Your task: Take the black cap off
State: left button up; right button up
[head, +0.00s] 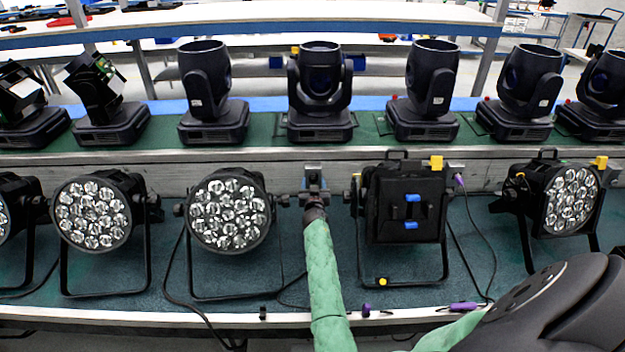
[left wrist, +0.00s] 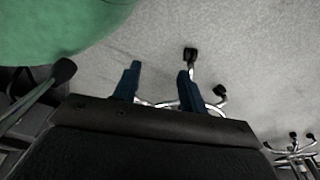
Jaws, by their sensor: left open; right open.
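A square black cover, which looks like the black cap (head: 378,215), sits on the front of a par can right of the middle in the head view. It has a dark handle between two blue pieces and hides the lamp face. My right gripper (head: 313,184) is open at the end of a green-sleeved arm, left of the covered can and apart from the cap. Its fingers are small and hard to make out. My left gripper (left wrist: 157,86) is open and empty in the left wrist view, its two blue fingers pointing over a grey floor.
Par cans with bare lenses (head: 229,211) stand on both sides on the dark green bench. Moving-head lights (head: 320,95) line a raised shelf behind. Chair legs (left wrist: 190,55) show in the left wrist view.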

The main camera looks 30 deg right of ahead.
jog(key=shift+d+f, duration=0.1)
jog(key=shift+f, duration=0.05)
jog(key=shift+b, duration=0.3)
jog(key=shift+c, duration=0.2)
pick_arm(q)
jog(key=shift+d+f, duration=0.25)
jog(key=shift+d, duration=0.95)
pick_arm(e)
grip_shut()
